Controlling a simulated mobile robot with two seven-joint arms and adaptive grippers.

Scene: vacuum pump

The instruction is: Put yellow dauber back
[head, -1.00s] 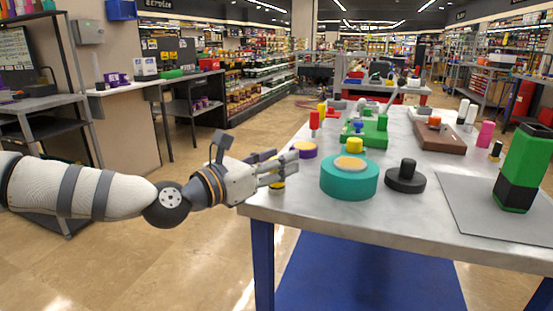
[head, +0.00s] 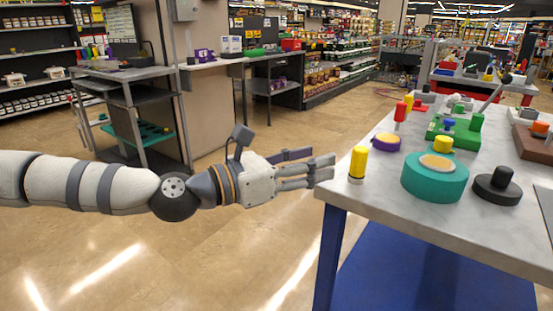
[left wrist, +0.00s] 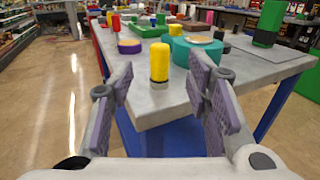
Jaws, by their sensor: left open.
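The yellow dauber (head: 358,164), a yellow cylinder with a pale, dark-ringed base, stands upright near the left front corner of the metal table (head: 418,221). My left gripper (head: 325,167) is open and empty just left of the table's edge, with its fingers pointing at the dauber and a gap between them. In the left wrist view the dauber (left wrist: 159,66) appears between the two open fingers, ahead of them and not touched. My right gripper is in neither view.
A purple disc (head: 386,142), a teal round part with a yellowish top (head: 434,183) and a black knobbed disc (head: 497,190) are on the table beyond and right of the dauber. A green pump-like part (head: 455,133) stands farther back. Floor left of the table is clear.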

